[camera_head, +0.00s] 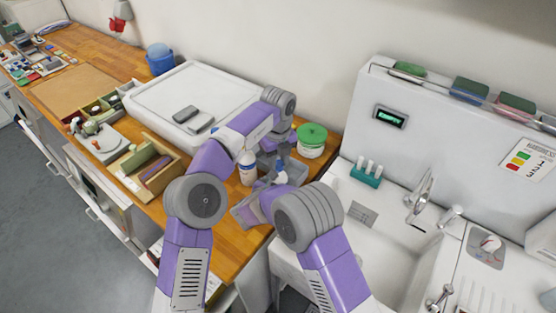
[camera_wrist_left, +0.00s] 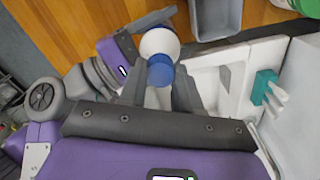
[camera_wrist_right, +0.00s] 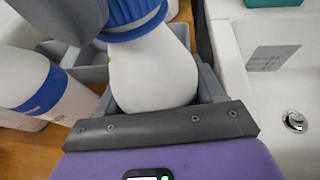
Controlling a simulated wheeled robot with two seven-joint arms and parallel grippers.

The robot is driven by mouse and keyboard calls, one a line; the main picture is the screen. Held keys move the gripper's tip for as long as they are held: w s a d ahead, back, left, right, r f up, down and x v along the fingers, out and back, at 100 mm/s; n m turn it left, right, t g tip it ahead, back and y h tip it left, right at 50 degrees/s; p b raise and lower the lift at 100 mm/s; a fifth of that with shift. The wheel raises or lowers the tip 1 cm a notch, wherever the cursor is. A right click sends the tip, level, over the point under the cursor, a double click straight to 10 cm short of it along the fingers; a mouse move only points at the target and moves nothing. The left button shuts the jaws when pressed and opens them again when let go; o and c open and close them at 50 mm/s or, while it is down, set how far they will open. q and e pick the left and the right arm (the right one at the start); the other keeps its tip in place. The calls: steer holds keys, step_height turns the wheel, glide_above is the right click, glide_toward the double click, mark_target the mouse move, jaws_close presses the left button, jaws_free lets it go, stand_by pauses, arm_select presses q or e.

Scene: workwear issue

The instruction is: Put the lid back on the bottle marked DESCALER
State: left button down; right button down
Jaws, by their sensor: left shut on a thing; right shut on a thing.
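My right gripper (camera_wrist_right: 155,98) is shut on a white bottle (camera_wrist_right: 152,70), which fills the middle of the right wrist view. A ribbed blue lid (camera_wrist_right: 135,14) is at the bottle's top; I cannot tell whether it is fully seated. My left gripper (camera_wrist_left: 160,84) is shut around the blue lid (camera_wrist_left: 160,72). No DESCALER marking is readable.
A green-lidded tub (camera_head: 312,138) stands behind my grippers. A wooden organiser (camera_head: 172,183) and large white tray (camera_head: 165,98) lie left. The sink (camera_head: 392,235) and teal holder (camera_head: 367,175) are right.

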arm_select(q)
steer(key=m, duration=0.5)
steer(key=shift+m, duration=0.3)
steer(key=m, duration=0.5)
steer(key=shift+m, duration=0.4)
steer(key=c, duration=0.7)
jaws_free()
step_height(320, 180, up, 6)
steer(key=shift+r, duration=0.7)
